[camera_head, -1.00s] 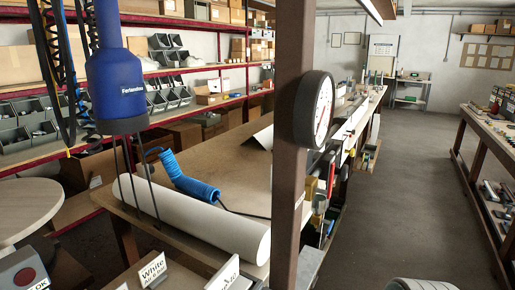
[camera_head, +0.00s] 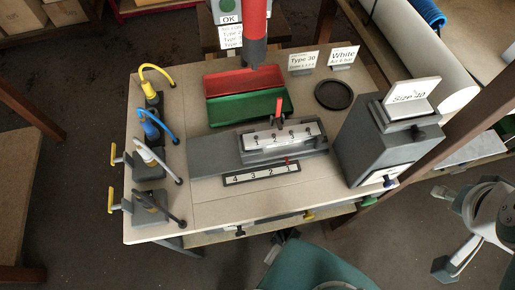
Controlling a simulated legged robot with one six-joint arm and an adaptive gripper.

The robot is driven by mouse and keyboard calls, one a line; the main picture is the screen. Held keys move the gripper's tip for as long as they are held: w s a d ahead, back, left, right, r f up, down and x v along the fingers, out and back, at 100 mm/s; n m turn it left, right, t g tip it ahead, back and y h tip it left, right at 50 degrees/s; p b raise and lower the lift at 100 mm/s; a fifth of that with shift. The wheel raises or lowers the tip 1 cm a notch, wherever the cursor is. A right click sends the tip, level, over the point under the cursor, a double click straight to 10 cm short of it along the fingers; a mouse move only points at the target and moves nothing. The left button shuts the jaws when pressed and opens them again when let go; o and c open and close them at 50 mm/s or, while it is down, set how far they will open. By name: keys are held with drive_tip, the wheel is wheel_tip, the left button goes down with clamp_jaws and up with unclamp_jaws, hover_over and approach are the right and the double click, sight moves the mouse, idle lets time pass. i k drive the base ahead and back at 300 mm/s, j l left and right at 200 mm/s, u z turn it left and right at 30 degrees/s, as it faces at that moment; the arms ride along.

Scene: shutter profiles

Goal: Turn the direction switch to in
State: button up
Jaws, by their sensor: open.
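I cannot tell which part is the direction switch; no "in" marking is legible. On the workbench (camera_head: 165,215), a grey fixture (camera_head: 215,155) carries a numbered plate (camera_head: 262,140) and a small upright red lever (camera_head: 278,108). A second number strip (camera_head: 262,172) lies in front of it. A small blue knob (camera_head: 389,183) sits low on the grey box (camera_head: 365,145) marked Size 40. A green knob (camera_head: 369,201) and a yellow knob (camera_head: 308,215) show at the bench's front edge. My gripper (camera_head: 440,230) is at the right, its fingers spread and empty, apart from the bench.
Cabled tools in yellow, blue and white stand along the bench's left side. Red and green trays (camera_head: 240,108) lie behind the fixture. A red cylinder (camera_head: 255,35) hangs above them. A teal seat (camera_head: 315,267) stands in front. A brown post (camera_head: 440,165) crosses at right.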

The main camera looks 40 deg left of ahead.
sight(240, 233)
drive_tip(key=k+l+u, duration=0.1)
drive_tip(key=u, duration=0.25)
drive_tip(key=k+u, duration=0.4)
drive_tip(key=u, duration=0.35)
drive_tip(key=k+j, duration=0.2)
drive_tip(key=k, duration=0.2)
drive_tip(key=k+j, duration=0.2)
drive_tip(key=k, duration=0.25)
